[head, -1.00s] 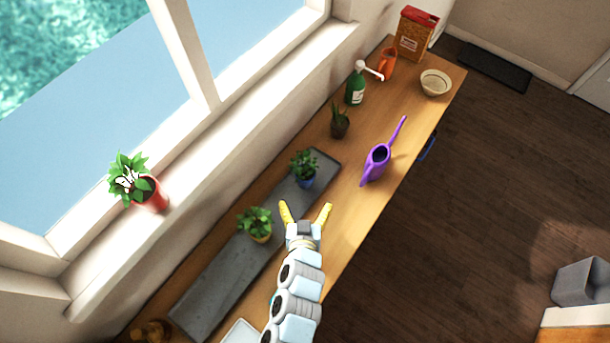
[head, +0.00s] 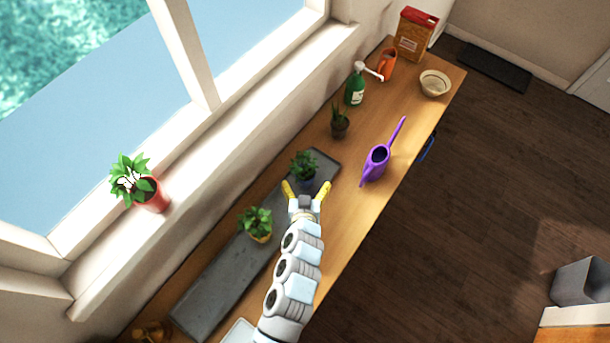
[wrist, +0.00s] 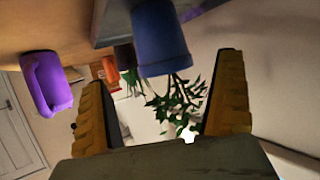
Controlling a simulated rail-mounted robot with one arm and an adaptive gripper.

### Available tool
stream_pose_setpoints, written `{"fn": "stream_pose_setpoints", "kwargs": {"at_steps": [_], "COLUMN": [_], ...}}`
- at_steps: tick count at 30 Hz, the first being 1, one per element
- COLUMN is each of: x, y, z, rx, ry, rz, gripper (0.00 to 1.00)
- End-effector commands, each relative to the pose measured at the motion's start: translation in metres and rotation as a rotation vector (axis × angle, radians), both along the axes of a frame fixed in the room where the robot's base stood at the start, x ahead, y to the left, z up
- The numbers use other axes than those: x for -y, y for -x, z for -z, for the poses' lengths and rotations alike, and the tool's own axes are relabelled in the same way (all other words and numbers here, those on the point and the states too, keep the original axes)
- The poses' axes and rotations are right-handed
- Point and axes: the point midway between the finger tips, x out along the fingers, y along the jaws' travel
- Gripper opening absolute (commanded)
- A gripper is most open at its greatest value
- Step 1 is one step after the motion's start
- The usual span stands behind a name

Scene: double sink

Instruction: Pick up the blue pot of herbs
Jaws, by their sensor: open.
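The blue pot of herbs (head: 304,168) stands upright on the far end of the grey tray (head: 205,285) in the head view. The wrist view looks upside down. There the blue pot (wrist: 160,38) and its green leaves (wrist: 180,105) show ahead of the fingers. My gripper (head: 306,187) has its yellow fingers spread, one on each side and just short of the pot. It holds nothing. In the wrist view the fingers (wrist: 165,100) flank the leaves, and the pot body lies beyond them. I cannot tell if a finger touches the plant.
A yellow pot of herbs (head: 257,225) stands on the tray nearer me. A purple watering can (head: 376,162) is to the right, a dark pot (head: 340,126) beyond. A green bottle (head: 356,85) stands farther back. Bare wood lies right of the tray.

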Motion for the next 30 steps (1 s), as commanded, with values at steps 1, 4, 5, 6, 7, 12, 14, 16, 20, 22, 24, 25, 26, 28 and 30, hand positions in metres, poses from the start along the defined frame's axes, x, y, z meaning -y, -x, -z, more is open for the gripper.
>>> {"fn": "stream_pose_setpoints", "kwargs": {"at_steps": [1,4,5,6,7,12,14,16,20,22,24,25,26,28,30], "x": [-0.001,-0.002,-0.002,-0.002,-0.003,-0.003,-0.002,-0.002,-0.002,-0.002,-0.002,-0.002,-0.002,-0.002,-0.002], "y": [-0.004,-0.014,-0.017,-0.02,-0.023,-0.037,-0.041,-0.043,-0.043,-0.043,-0.043,-0.043,-0.043,-0.043,-0.043], "z": [0.0,0.003,0.003,0.004,0.005,0.012,0.013,0.014,0.015,0.015,0.015,0.015,0.015,0.015,0.015], "rx": [0.0,-0.002,-0.001,0.0,0.001,-0.001,0.001,0.001,0.001,0.001,0.0,0.0,0.001,0.0,0.0], "ry": [-0.001,-0.002,0.0,0.0,0.0,0.0,0.001,0.001,0.001,0.001,0.001,0.001,0.001,0.001,0.0], "rz": [-0.001,-0.001,-0.001,-0.001,0.0,0.0,0.0,0.001,0.0,0.0,0.0,0.0,0.0,0.0,0.0], "gripper": [0.99,0.99,0.99,0.99,0.99,0.99,0.99,0.99,0.99,0.99,0.84,0.76,0.67,0.47,0.27]}}
